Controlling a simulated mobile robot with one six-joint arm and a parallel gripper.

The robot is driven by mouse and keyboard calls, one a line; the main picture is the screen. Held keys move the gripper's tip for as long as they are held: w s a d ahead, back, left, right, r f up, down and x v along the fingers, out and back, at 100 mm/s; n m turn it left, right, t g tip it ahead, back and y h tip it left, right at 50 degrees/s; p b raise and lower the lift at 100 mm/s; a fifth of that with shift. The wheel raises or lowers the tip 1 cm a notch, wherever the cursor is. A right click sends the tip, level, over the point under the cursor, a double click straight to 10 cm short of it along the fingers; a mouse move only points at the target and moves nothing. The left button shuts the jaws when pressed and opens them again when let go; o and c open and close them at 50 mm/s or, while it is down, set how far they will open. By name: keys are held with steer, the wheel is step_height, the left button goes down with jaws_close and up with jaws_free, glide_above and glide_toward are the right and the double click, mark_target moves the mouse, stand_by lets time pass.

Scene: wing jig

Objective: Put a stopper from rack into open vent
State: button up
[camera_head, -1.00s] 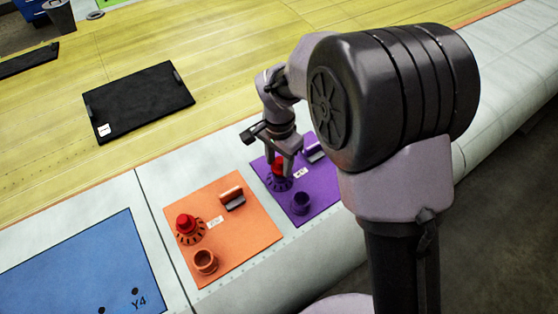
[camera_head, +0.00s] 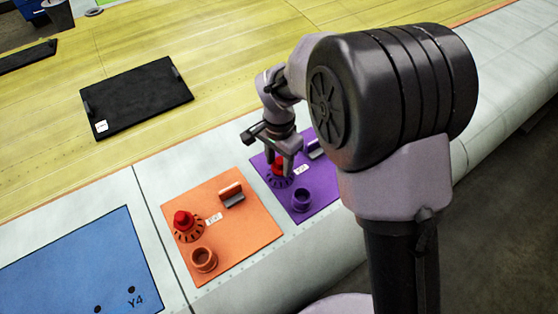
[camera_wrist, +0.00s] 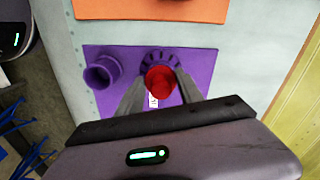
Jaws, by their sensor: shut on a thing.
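My gripper (camera_head: 284,160) is over the purple panel (camera_head: 322,187) with its fingers shut on a round red knob (camera_head: 277,169). In the wrist view the red knob (camera_wrist: 160,82) sits between the fingertips, in front of a dark purple toothed ring (camera_wrist: 164,58); I cannot tell whether it is seated in the ring or lifted. A purple open cup (camera_head: 301,199) stands beside it. The orange panel (camera_head: 255,236) has a similar red knob (camera_head: 184,221) on a toothed ring and an orange open cup (camera_head: 204,259). No rack or loose stopper can be clearly made out.
An orange handle-like block (camera_head: 232,194) stands on the orange panel, and a similar one is partly hidden on the purple panel. A blue panel marked Y4 (camera_head: 80,265) has dark holes. A black flat plate (camera_head: 135,98) lies on the yellow surface. My arm covers the right.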

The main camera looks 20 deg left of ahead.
steer(key=shift+f, duration=0.1)
steer(key=o, duration=1.4)
steer(key=shift+o, duration=0.2)
step_height(320, 180, up, 17)
steer(key=p, duration=0.3)
steer(key=shift+r, duration=0.2)
